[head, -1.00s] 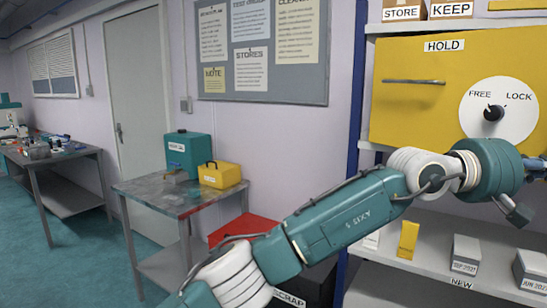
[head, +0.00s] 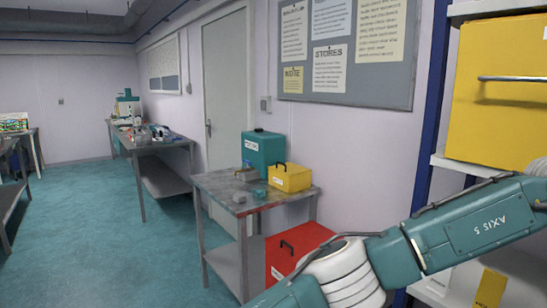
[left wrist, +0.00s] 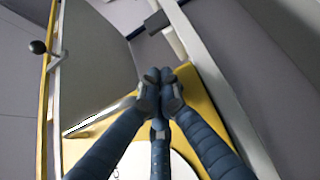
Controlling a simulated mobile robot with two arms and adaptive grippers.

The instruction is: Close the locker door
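The yellow locker door (head: 496,110) with its silver bar handle (head: 525,78) is cut off by the right edge of the head view. Its dial is out of that view. In the left wrist view, a yellow surface (left wrist: 205,105) lies behind my left gripper (left wrist: 163,78), with part of a white disc (left wrist: 182,165) and a silver bar (left wrist: 97,122). The fingers of my left gripper are drawn together, with nothing visible between the tips. I cannot tell whether they touch the yellow surface. My right gripper is in neither view.
A grey table (head: 213,187) holds a teal case (head: 263,150) and a yellow box (head: 290,178). A long bench (head: 160,147) stands farther back. Open teal floor (head: 110,245) lies to the left. A dark knob (left wrist: 38,47) shows in the wrist view.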

